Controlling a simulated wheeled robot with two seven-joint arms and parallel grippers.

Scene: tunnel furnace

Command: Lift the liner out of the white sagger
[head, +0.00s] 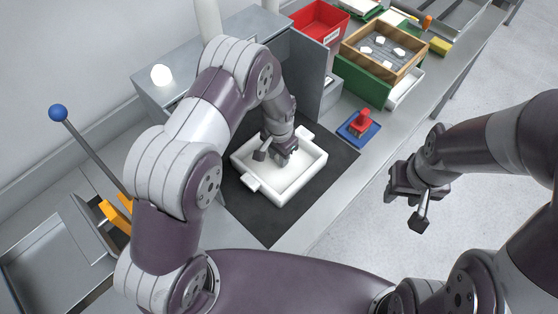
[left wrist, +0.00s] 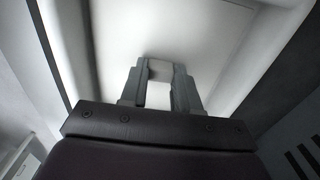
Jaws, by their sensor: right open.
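The white sagger (head: 239,161) is an open square tray with side lugs, lying on the dark mat. The liner is white like the sagger and hard to tell apart from it; a pale flat panel in the left wrist view (left wrist: 195,35) appears to be the liner. My left gripper (head: 284,158) reaches down inside the sagger. In the left wrist view its two fingers (left wrist: 160,80) stand against both sides of a small white block, which looks like a grip on the liner. My right gripper (head: 408,205) is open and empty, off the bench to the right.
The dark mat (head: 333,160) has free room around the sagger. A red stamp-like object (head: 362,122) on a blue base stands right of it. A grey furnace panel (head: 312,75) rises behind. A wooden crate (head: 352,52) and red bin (head: 318,22) stand farther back.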

